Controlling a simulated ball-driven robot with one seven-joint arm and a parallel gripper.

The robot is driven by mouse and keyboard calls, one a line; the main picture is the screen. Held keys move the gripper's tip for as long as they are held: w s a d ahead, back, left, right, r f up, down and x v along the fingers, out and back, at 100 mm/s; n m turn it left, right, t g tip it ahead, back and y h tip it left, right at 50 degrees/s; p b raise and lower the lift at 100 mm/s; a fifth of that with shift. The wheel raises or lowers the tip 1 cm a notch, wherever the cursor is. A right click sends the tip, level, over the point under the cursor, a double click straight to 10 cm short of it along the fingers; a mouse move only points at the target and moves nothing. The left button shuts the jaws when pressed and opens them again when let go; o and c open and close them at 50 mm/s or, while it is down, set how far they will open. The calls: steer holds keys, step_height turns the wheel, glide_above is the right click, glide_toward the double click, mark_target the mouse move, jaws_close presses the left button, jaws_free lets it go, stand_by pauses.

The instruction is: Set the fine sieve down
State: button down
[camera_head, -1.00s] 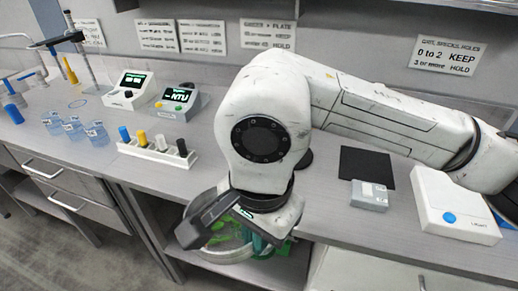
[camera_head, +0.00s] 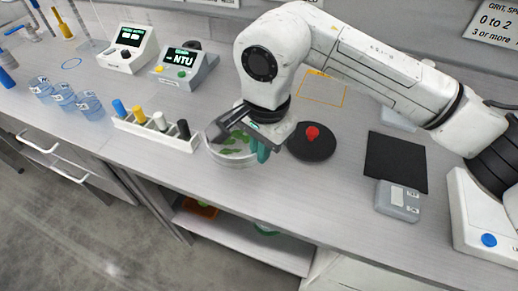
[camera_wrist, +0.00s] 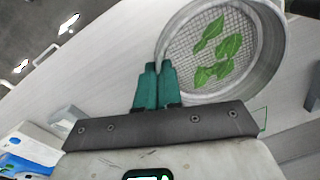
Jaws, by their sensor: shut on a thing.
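The fine sieve (camera_wrist: 282,75) is a round grey-rimmed pan with a mesh floor, and several green leaves (camera_wrist: 215,52) lie on the mesh. In the head view the sieve (camera_head: 222,161) is over the bench top beside the rack of coloured pieces; I cannot tell whether it touches the bench. My gripper (camera_wrist: 158,68) has teal fingers close together at the sieve's near rim, shut on it. In the head view my gripper (camera_head: 262,150) partly hides the sieve's right side.
A white rack (camera_head: 150,134) with coloured pieces stands left of the sieve. A black disc with a red knob (camera_head: 312,141) lies to the right, then a black mat (camera_head: 396,161) and a grey scale (camera_head: 398,200). The bench (camera_head: 280,195) is bare in front, with an open shelf below.

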glide_above(257, 165)
steer(key=f, duration=0.6)
steer(key=shift+s+d+p, duration=0.15)
steer(key=shift+s+p, duration=0.1)
steer(key=shift+p, duration=0.15)
steer(key=shift+w+f+p, duration=0.1)
steer(key=shift+f+p, duration=0.4)
steer(key=shift+f, duration=1.1)
steer(key=shift+f, duration=0.2)
steer(key=c, duration=1.3)
jaws_free()
steer(key=shift+r, duration=0.15)
steer(key=r, duration=0.4)
steer(key=r+b, duration=0.1)
steer(key=r, duration=0.3)
steer(key=r+b, duration=0.1)
steer(key=r, duration=0.3)
steer(key=shift+s+d, duration=0.3)
